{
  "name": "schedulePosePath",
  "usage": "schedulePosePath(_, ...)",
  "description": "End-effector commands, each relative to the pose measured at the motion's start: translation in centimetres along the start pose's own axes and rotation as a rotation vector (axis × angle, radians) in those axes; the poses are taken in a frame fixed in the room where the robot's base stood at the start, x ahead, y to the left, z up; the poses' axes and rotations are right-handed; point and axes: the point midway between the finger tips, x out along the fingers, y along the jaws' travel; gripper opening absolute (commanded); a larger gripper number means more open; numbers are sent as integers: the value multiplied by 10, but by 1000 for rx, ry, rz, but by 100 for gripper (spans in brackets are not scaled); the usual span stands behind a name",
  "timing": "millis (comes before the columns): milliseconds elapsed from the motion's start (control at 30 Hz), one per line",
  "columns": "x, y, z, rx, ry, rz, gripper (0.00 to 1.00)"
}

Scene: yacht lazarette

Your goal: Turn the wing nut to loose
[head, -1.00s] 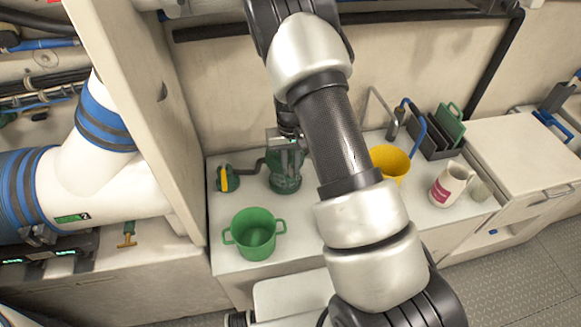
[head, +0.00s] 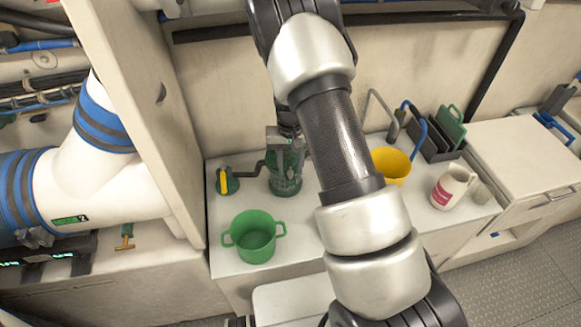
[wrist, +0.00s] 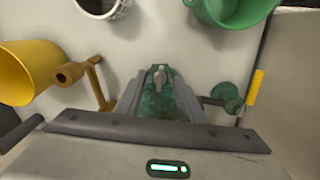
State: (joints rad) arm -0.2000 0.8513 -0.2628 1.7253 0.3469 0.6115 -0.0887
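A dark green pump-like fitting (head: 286,184) stands on the white counter, and in the wrist view it lies below my gripper. A small grey wing nut (wrist: 159,79) sits on top of its green body, its wings roughly along the picture's vertical. I cannot make out the wing nut in the head view. My gripper (wrist: 160,84) is open, with one grey finger to each side of the wing nut and a gap between them. It points down over the fitting; I cannot tell exactly how far above the nut the fingertips are.
A green two-handled pot (head: 254,237) and a green valve with a yellow handle (head: 223,181) stand left of the fitting. A yellow cup (head: 393,164) and white jug (head: 450,187) stand right. A brass-coloured handle (wrist: 94,80) rises close beside my gripper.

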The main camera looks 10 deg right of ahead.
Motion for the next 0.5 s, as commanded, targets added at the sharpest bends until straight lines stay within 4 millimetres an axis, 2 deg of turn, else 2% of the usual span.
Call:
schedulePosePath(167, -30, 0, -2, 0, 7, -2, 35)
schedulePosePath(500, -114, 0, -1, -1, 7, -2, 35)
